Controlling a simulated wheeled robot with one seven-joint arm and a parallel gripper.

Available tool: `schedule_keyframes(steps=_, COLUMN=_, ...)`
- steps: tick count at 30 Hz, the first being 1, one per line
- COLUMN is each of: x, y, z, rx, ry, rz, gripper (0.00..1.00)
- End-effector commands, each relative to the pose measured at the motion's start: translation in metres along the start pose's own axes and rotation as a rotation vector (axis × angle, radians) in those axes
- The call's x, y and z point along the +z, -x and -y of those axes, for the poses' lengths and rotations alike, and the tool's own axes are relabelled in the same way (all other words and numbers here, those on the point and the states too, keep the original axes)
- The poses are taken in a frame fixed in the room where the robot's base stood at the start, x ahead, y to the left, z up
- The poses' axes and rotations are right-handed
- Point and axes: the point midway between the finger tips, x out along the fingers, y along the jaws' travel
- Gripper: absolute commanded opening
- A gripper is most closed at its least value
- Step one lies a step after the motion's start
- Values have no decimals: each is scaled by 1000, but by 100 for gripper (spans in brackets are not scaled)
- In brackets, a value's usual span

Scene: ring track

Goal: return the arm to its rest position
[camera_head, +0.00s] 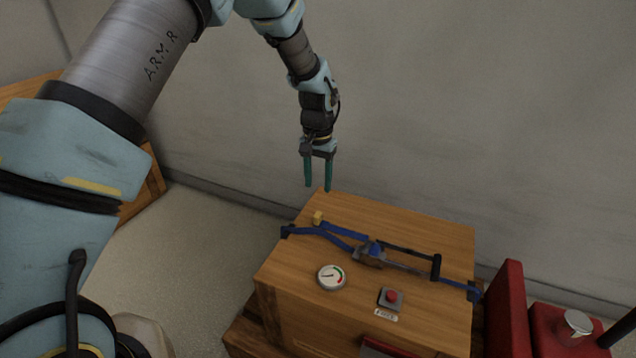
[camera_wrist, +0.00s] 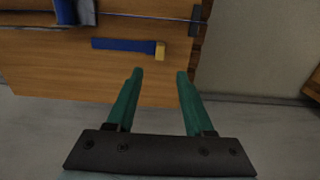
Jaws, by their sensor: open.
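My gripper (camera_head: 318,188) points down at the end of my raised arm, above the far left edge of the wooden cabinet. Its two green fingers are apart with nothing between them. In the wrist view the gripper (camera_wrist: 159,72) is also open and empty. A blue lever with a yellow tip (camera_head: 318,217) lies on the cabinet top below the fingers. The lever also shows in the wrist view (camera_wrist: 125,44), just beyond the fingertips and apart from them.
The wooden cabinet (camera_head: 300,262) carries blue pipework (camera_head: 345,236), a round gauge (camera_head: 331,277) and a red button (camera_head: 392,297). A red object (camera_head: 508,305) stands to the right. A wall (camera_head: 440,110) rises behind. Bare floor (camera_head: 205,240) lies left.

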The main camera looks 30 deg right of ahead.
Motion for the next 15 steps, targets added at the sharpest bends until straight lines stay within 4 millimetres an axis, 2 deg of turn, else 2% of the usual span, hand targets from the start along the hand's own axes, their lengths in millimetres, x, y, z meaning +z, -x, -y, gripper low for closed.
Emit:
schedule_keyframes(steps=8, x=0, y=0, z=0, rx=0, ry=1, rz=0, gripper=52)
schedule_keyframes(steps=10, x=2, y=3, z=6, rx=-1, ry=10, rz=-2, gripper=52)
schedule_keyframes(steps=13, x=14, y=16, z=30, rx=-3, ry=54, rz=-10, gripper=52)
schedule_keyframes(steps=15, x=31, y=32, z=60, rx=-6, ry=110, rz=-19, gripper=52)
